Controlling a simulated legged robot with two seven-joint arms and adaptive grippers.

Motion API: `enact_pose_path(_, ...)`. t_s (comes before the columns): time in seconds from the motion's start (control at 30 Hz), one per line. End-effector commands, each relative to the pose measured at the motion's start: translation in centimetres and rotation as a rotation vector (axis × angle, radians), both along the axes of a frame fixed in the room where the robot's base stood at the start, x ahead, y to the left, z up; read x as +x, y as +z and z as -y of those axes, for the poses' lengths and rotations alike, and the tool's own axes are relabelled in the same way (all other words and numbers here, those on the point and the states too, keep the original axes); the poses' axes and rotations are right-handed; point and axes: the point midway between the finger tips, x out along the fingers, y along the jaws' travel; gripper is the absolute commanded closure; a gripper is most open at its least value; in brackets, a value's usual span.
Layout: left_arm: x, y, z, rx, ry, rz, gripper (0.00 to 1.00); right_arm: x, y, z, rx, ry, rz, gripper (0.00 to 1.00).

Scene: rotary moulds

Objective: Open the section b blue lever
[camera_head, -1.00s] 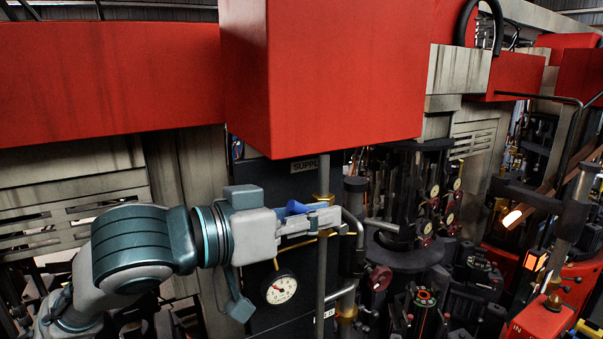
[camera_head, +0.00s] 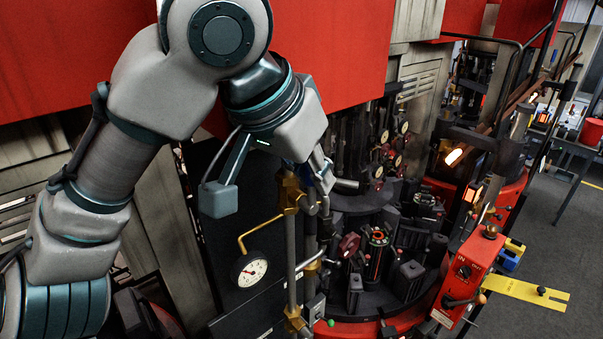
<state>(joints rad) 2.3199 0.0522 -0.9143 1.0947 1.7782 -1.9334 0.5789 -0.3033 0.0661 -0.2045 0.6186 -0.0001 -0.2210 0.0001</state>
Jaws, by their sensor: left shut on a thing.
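My left arm comes in from the left and bends over at the top. Its gripper (camera_head: 324,178) points down and right, at the upper end of the vertical pipes. The fingers are shut on the blue lever, which is mostly hidden behind the gripper; only a small bit of blue (camera_head: 288,164) shows beside brass fittings (camera_head: 291,190). The lever's exact angle cannot be told. My right gripper is not in view.
A white dial gauge (camera_head: 250,269) sits on the dark panel below left. Dark mould machinery (camera_head: 378,240) crowds close on the right. A red control box (camera_head: 465,278) and yellow plate (camera_head: 525,291) stand front right. Grey floor at far right is mostly clear.

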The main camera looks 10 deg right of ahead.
Motion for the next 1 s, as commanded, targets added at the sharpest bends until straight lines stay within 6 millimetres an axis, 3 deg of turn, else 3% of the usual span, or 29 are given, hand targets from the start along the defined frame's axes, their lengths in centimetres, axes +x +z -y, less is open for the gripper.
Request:
enact_pose_path(0.3,0.2,-0.4,0.4,0.128,0.002,-0.088,1.00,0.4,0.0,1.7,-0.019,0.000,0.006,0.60)
enact_pose_path(0.9,0.3,-0.5,0.5,0.160,-0.002,-0.110,1.00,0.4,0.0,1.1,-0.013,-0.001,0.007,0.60)
enact_pose_path(0.93,0.3,-0.5,0.5,0.160,-0.002,-0.110,0.81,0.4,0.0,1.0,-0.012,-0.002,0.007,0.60)
enact_pose_path(1.0,0.3,-0.5,0.5,0.160,-0.002,-0.109,0.64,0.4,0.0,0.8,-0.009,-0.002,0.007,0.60)
